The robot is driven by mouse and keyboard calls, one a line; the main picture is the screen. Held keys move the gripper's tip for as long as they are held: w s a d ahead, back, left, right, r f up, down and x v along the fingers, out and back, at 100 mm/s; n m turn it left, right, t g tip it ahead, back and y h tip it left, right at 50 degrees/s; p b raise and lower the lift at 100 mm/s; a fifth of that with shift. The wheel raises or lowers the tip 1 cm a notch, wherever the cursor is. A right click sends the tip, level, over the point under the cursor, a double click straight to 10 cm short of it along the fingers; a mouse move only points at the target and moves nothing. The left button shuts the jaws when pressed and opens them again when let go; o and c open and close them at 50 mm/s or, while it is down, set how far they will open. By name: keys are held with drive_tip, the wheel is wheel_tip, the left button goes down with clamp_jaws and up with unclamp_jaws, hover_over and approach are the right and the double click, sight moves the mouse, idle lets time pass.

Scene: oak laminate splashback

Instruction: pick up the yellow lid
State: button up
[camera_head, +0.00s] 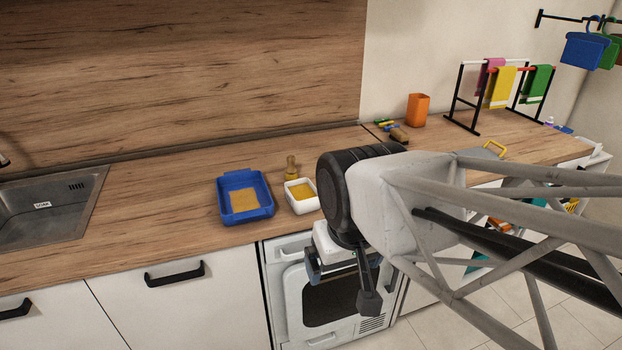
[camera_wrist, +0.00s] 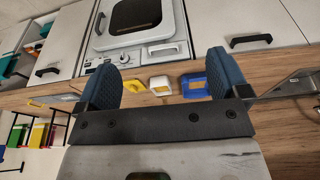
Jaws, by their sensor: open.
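A yellow object that looks like the yellow lid (camera_wrist: 133,87) lies on the wooden counter in the wrist view, beside the white container and close to the left finger in the picture. Its exact shape is too small to tell. In the head view I cannot make it out; my arm covers that part of the counter. My gripper (camera_head: 342,279) is open and empty, in front of the counter edge near the white appliance. In the wrist view its two blue-padded fingers (camera_wrist: 161,80) stand wide apart, with the containers seen between them.
A blue tray (camera_head: 265,212) and a white container (camera_head: 291,203) stand on the counter, both with yellowish contents. An amber item (camera_head: 291,168) stands behind them. Farther right are an orange cup (camera_head: 418,109) and a towel rack (camera_head: 462,100). A sink (camera_head: 45,215) is at left; counter between is clear.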

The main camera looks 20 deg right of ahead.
drive_tip(key=w+d+n+g, duration=0.1)
drive_tip(key=w+d+n, duration=0.35)
drive_tip(key=w, duration=0.75)
drive_tip(key=w+d+n, duration=0.3)
drive_tip(key=w+n, duration=0.2)
drive_tip(key=w, duration=0.8)
drive_tip(key=w+d+f+n, duration=0.3)
drive_tip(key=w+d+f, duration=0.1)
drive_tip(key=w, duration=0.3)
drive_tip(key=w+d+f+n+g, duration=0.1)
drive_tip(key=w+d+f+n, duration=0.2)
drive_tip(key=w, duration=0.4)
drive_tip(key=w+d+f+n, duration=0.3)
drive_tip(key=w+d+f, duration=0.2)
drive_tip(key=w+d, duration=0.1)
drive_tip(key=shift+w+d+f+n+g, duration=0.1)
drive_tip(key=shift+w+d+n+g, duration=0.1)
drive_tip(key=shift+w, duration=0.25)
drive_tip(key=shift+w+d+n+g, duration=0.1)
drive_tip(key=shift+w+d, duration=0.1)
drive_tip(key=shift+w, duration=0.25)
drive_tip(key=shift+f, duration=1.3)
